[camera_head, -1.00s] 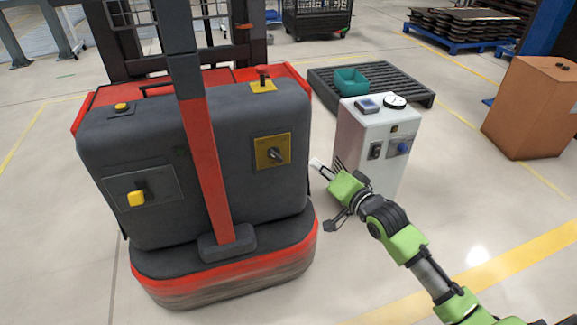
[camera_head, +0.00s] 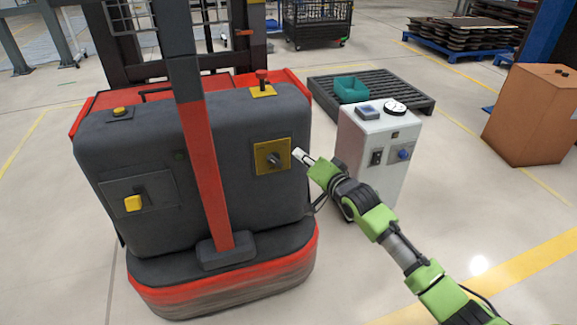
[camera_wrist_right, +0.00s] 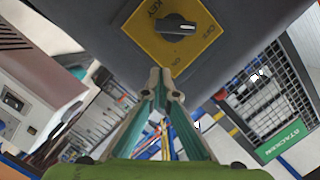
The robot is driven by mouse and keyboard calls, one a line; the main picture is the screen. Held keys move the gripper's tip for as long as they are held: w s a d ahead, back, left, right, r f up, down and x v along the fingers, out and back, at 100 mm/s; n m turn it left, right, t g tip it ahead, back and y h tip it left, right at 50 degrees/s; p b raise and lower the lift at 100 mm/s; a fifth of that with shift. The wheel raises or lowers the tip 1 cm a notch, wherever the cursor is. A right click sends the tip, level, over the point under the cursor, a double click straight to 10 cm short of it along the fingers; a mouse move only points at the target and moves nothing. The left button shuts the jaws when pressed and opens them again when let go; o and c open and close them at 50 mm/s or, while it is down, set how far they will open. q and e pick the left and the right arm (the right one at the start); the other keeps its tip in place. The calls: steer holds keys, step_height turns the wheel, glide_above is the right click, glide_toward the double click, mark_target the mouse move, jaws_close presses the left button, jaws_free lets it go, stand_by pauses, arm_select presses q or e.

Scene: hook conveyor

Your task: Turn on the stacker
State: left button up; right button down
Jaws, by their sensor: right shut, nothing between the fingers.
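The stacker (camera_head: 110,160) is a dark grey and red machine at the left of the head view. A yellow plate (camera_head: 283,145) with a black rotary key switch (camera_head: 272,160) is on its right front. In the right wrist view the switch (camera_wrist_right: 176,27) shows on its plate, marked KEY, OFF and ON, with the white pointer line nearer OFF. My right gripper (camera_head: 298,153) is shut and empty, just right of the plate in the head view; its fingertips (camera_wrist_right: 166,82) appear below the plate in the wrist view. Contact with the switch is not visible. My left gripper is out of view.
A red mushroom button (camera_head: 262,76) and a yellow button (camera_head: 120,109) sit on the stacker's top. A white cabinet (camera_head: 376,150) stands close beside my right arm. Open floor lies in front.

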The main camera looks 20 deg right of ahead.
mark_target(280, 156)
steer(key=shift+x, duration=0.9)
steer(key=shift+s+a+f+b, duration=0.15)
steer(key=shift+a+f+b, duration=0.15)
steer(key=shift+a+f, duration=0.7)
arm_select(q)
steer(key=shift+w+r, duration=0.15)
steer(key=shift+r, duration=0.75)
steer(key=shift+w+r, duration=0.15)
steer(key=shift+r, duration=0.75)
arm_select(e)
steer(key=shift+a+f, duration=0.25)
steer(key=shift+a, duration=0.25)
